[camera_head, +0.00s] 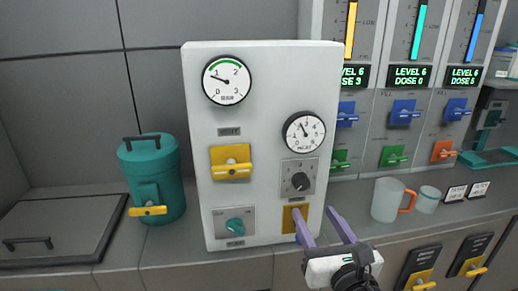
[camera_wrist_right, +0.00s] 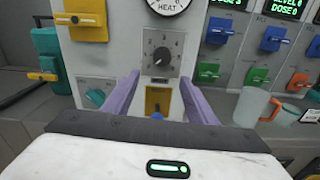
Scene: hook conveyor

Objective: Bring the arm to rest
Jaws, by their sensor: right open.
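My right gripper (camera_head: 322,227) is open, with two purple fingers apart and nothing seen between them. It is in front of the lower right part of the white control panel (camera_head: 255,125). In the right wrist view the fingers (camera_wrist_right: 158,100) frame the yellow plate (camera_wrist_right: 159,103) with a small blue part below the black knob (camera_wrist_right: 161,54). The left finger overlaps the edge of that plate in the head view. I cannot tell whether it touches the panel. My left gripper is not in view.
A teal canister (camera_head: 153,180) with a yellow tap stands left of the panel. A clear mug (camera_head: 387,199) with an orange handle and a smaller cup (camera_head: 428,199) stand to the right, on the grey counter (camera_head: 160,250). Dispensers with blue levers (camera_head: 403,112) line the back right.

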